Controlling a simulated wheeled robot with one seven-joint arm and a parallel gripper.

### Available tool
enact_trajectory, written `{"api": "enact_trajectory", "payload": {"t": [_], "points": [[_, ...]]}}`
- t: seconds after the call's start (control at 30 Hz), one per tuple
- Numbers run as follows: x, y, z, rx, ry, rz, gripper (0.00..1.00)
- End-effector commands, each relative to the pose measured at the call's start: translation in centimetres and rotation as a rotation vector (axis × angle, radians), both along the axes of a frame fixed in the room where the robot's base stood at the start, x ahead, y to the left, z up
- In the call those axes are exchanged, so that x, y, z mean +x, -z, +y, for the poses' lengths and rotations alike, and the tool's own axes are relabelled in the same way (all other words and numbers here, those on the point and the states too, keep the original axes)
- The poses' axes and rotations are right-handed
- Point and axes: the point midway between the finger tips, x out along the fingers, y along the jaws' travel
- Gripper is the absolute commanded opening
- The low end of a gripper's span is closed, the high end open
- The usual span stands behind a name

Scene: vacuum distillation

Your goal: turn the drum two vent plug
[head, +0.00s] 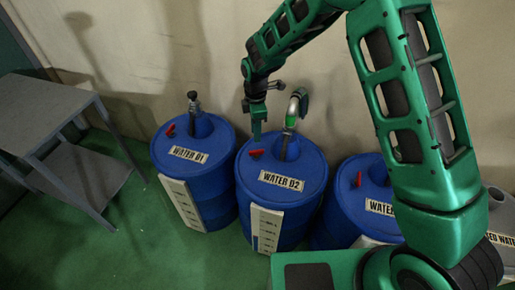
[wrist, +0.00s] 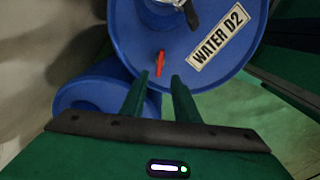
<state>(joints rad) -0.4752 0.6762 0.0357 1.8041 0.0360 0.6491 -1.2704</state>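The drum two vent plug is a small red handle (head: 256,152) on the top of the blue drum labelled WATER D2 (head: 311,183). In the wrist view the red plug (wrist: 159,60) lies just beyond my fingertips, slightly left of the WATER D2 label (wrist: 217,38). My gripper (head: 256,134) hangs above the drum lid, close over the plug. In the wrist view its two green fingers (wrist: 160,77) are apart with a gap between them, and nothing is held. Whether a fingertip touches the plug cannot be told.
A hose fitting (head: 297,108) rises from drum two beside my gripper. Blue drums WATER D1 (head: 215,181) and a third one (head: 348,207) stand on either side. A grey two-level table (head: 45,115) stands at left. The wall is close behind; green floor at front left is clear.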

Motion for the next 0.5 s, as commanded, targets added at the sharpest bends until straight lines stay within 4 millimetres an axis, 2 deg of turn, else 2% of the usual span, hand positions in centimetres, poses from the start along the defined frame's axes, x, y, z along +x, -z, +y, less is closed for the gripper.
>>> {"api": "enact_trajectory", "payload": {"t": [0.3, 0.5], "points": [[-0.1, 5.6, -0.1, -0.002, 0.003, 0.004, 0.28], [-0.1, 8.2, -0.1, -0.002, 0.004, 0.003, 0.28]]}}
